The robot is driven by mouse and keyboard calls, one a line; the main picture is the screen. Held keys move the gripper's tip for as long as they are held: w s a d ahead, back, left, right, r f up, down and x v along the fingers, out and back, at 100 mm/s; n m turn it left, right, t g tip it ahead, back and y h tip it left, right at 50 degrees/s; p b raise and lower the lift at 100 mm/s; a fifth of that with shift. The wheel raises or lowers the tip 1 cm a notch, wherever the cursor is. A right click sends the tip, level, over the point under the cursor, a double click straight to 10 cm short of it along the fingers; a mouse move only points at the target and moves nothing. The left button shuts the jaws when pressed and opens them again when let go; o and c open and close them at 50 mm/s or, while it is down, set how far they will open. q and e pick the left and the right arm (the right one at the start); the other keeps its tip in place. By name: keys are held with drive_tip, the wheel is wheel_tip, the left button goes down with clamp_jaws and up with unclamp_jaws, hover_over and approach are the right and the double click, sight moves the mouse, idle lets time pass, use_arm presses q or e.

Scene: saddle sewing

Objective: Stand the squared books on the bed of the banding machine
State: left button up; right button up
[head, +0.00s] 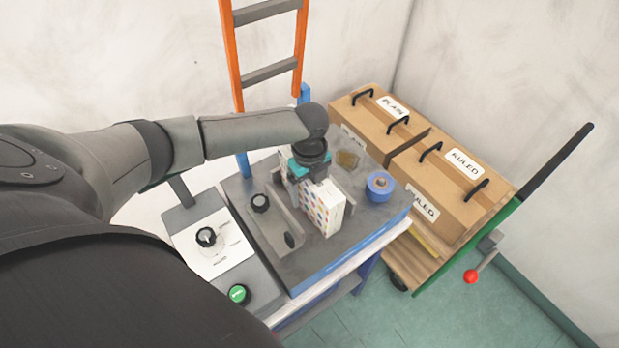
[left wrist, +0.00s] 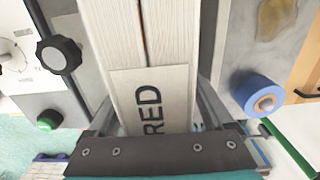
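The squared books (head: 323,209) are a white block with coloured dots on the side, upright over the grey bed (head: 368,222) of the banding machine. My left gripper (head: 312,176) comes down on them from above. In the left wrist view, the books (left wrist: 150,45) are two pale page blocks side by side, with a label ending in "RED". The gripper's fingers (left wrist: 158,112) lie against both sides of them. Whether the books' lower edge touches the bed is unclear. My right gripper is not in view.
A grey guide with a black knob (head: 260,203) runs beside the books. A blue tape roll (head: 380,186) sits right of them. The control panel (head: 215,243) has a dial and a green button (head: 239,294). "PLAIN" and "RULED" boxes (head: 445,180) stand on a trolley at right.

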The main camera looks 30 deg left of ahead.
use_arm(q)
drive_tip(key=shift+o, duration=0.2)
drive_tip(key=shift+s+f, duration=0.1)
wheel_tip(320, 180, up, 15)
drive_tip(key=shift+r+p, duration=0.2)
drive_tip(key=shift+p, duration=0.2)
